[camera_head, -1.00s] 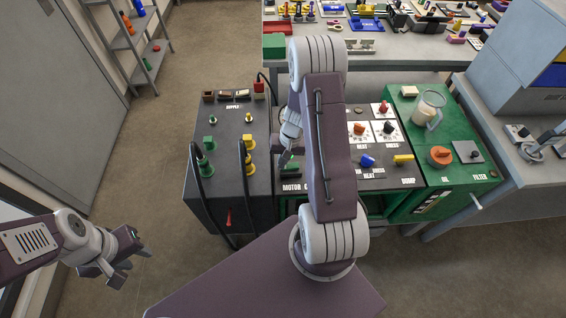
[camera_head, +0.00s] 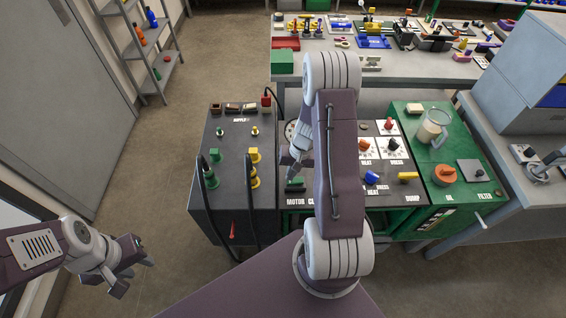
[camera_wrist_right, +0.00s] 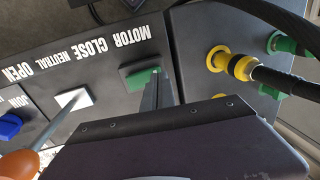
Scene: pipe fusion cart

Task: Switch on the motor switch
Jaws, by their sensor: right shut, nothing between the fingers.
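The green motor switch (camera_head: 295,184) sits on the dark panel above the "MOTOR" lettering in the head view, partly covered by my right gripper. In the right wrist view the same green switch (camera_wrist_right: 138,78) lies beside the upside-down "MOTOR" label. My right gripper (camera_head: 289,174) is shut and empty, right at the switch. Its dark fingertips (camera_wrist_right: 157,84) overlap the switch's edge in the wrist view; I cannot tell whether they touch it. My left gripper (camera_head: 138,272) is open and empty at the lower left, far from the panel.
A dark supply box (camera_head: 236,140) with green and yellow connectors and black hoses stands left of the panel. A green unit (camera_head: 440,160) with a jug stands right. Floor at left is clear.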

